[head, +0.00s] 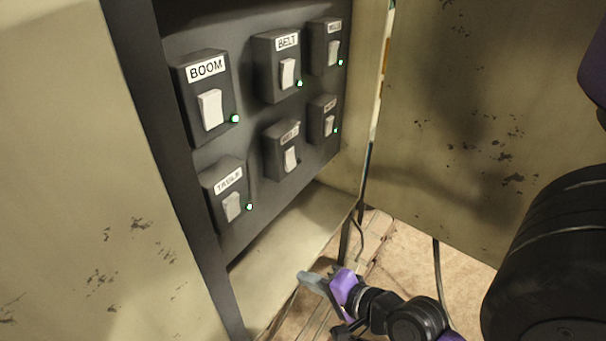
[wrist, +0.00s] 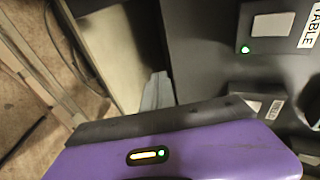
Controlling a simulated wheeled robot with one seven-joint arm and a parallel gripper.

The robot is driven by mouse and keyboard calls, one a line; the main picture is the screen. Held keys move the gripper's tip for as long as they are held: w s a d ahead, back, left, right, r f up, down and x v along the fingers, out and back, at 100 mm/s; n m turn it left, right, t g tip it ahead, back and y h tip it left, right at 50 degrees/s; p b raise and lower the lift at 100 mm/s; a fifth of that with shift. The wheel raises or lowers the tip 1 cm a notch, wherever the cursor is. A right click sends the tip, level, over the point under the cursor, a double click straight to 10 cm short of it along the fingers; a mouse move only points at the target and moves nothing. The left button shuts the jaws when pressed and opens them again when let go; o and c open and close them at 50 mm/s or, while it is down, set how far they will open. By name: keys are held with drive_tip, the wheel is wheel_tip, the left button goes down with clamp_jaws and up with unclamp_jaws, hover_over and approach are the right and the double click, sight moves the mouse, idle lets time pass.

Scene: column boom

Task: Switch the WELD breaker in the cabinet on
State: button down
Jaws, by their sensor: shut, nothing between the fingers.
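The WELD breaker (head: 291,159) looks to be the lower middle one on the dark cabinet panel. Its label is too small to read surely. It has a white rocker, and I see no green lamp lit beside it. It seems to show also in the wrist view (wrist: 253,105), partly hidden by my gripper's purple body. My gripper (head: 308,281) is shut and empty, below the panel, in front of the cabinet's lower opening. Its grey fingers (wrist: 157,92) show in the wrist view, apart from any breaker.
Lit green lamps stand beside BOOM (head: 210,108), BELT (head: 288,73), TABLE (head: 232,206), and the upper right (head: 333,52) and lower right (head: 329,125) breakers. The open cabinet door (head: 470,120) stands at the right. The cabinet's left side (head: 70,170) bounds the panel. A cable (head: 437,262) hangs near the floor.

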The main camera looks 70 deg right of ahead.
sight(292, 167)
drive_tip(key=d+r+m+t+b, duration=0.1)
drive_tip(key=d+r+m, duration=0.3)
drive_tip(key=d+m, duration=0.6)
drive_tip(key=s+d+r+m+t, duration=0.1)
drive_tip(key=s+d+r+m, duration=0.1)
drive_tip(key=r, duration=0.3)
drive_tip(key=s+d+r+m+t+y+b, duration=0.1)
drive_tip(key=s+d+r+m+t, duration=0.1)
drive_tip(key=s+d+r+m, duration=0.1)
wheel_tip(292, 167, up, 3)
drive_tip(key=shift+d+m+b, duration=0.3)
drive_tip(key=shift+d+m, duration=0.55)
drive_tip(key=shift+m, duration=0.25)
drive_tip(key=x, duration=1.4)
drive_tip(key=shift+r, duration=0.15)
